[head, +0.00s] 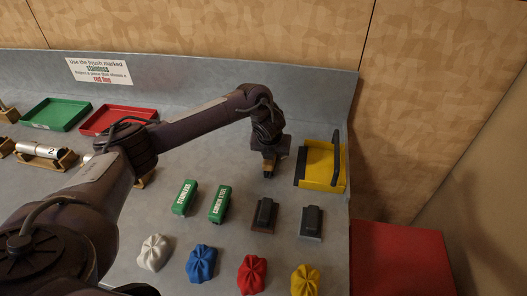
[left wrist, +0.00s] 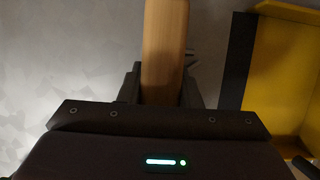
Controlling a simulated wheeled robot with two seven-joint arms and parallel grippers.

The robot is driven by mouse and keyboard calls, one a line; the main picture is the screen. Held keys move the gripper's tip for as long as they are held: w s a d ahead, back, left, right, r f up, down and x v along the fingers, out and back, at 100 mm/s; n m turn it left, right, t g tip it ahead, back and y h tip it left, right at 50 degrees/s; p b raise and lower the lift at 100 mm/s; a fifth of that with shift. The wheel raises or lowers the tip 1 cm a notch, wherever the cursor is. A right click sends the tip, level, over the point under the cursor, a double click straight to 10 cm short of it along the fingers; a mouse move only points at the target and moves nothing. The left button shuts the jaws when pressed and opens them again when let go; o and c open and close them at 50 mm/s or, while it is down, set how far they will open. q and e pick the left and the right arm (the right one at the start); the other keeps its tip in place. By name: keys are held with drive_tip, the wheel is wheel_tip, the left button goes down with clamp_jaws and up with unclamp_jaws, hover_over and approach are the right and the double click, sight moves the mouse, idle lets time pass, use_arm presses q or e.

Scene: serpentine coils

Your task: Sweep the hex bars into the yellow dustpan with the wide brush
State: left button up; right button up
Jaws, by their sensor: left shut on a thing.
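My left gripper (head: 269,166) is above the bench, just left of the yellow dustpan (head: 325,168). In the left wrist view its jaws (left wrist: 162,85) are shut on a light wooden handle (left wrist: 162,45), which I take to be the wide brush's. The brush head and bristles are hidden. The dustpan has a dark front lip facing the gripper and a dark upright handle; it also shows at the right of the left wrist view (left wrist: 285,75). I cannot make out any hex bars. My right gripper is not in view.
Green blocks marked "STAINLESS" (head: 185,198) and "CARBON STEEL" (head: 220,204), two dark blocks (head: 264,214) (head: 312,222), and several coloured cloths (head: 252,274) lie nearer. Green (head: 56,114) and red (head: 118,119) trays stand behind my left arm. A red surface (head: 400,258) lies beyond the bench's right edge.

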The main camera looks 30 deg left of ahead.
sight(311, 163)
use_arm(q)
drive_tip(key=shift+w+d, duration=0.25)
drive_tip(key=shift+d, duration=0.65)
drive_tip(key=shift+w+d, duration=0.3)
drive_tip(key=shift+d, duration=0.55)
drive_tip(key=shift+w+d, duration=0.25)
drive_tip(key=shift+d, duration=0.65)
drive_tip(key=shift+w+d+r, duration=0.1)
drive_tip(key=shift+w+d, duration=0.05)
drive_tip(key=shift+d, duration=0.45)
drive_tip(key=shift+w+d, duration=0.1)
drive_tip(key=shift+d, duration=0.45)
drive_tip(key=shift+w+d+r, duration=0.1)
drive_tip(key=shift+w+d, duration=0.15)
drive_tip(key=shift+d, duration=0.45)
drive_tip(key=shift+w+d, duration=0.25)
drive_tip(key=shift+d, duration=0.4)
drive_tip(key=shift+w+d+r, duration=0.1)
drive_tip(key=shift+w+d, duration=0.15)
drive_tip(key=shift+d, duration=0.45)
drive_tip(key=shift+d, duration=0.1)
